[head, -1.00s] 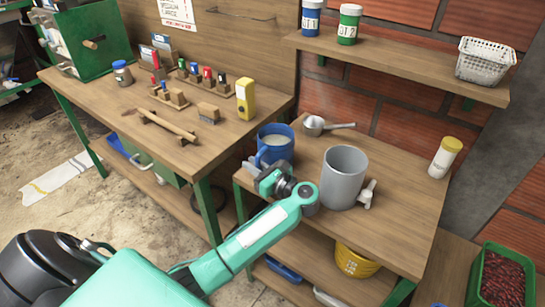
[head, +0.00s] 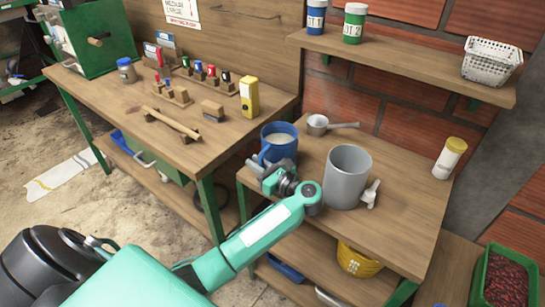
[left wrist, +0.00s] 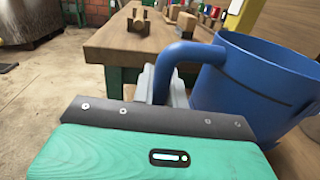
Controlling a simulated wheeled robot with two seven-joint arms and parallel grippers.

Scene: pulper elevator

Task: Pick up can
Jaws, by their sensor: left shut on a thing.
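The blue can (head: 280,148), a jug-like vessel with a side handle and pale contents, stands upright at the left end of the right-hand bench. In the left wrist view the blue can (left wrist: 250,85) fills the right side, with its handle (left wrist: 163,75) running down between my fingers. My left gripper (head: 258,167) is at the can's near left side, shut on that handle. The fingertips (left wrist: 160,88) are partly hidden behind the handle and the gripper body. Whether the can's base touches the bench is hidden. My right gripper is not in view.
A grey cylinder with a tap (head: 348,176) stands close right of my left wrist. A metal ladle (head: 318,124) lies behind the can. A yellow-lidded jar (head: 450,158) stands at the bench's right. The left workbench (head: 150,95) holds several small items; its corner is near the can.

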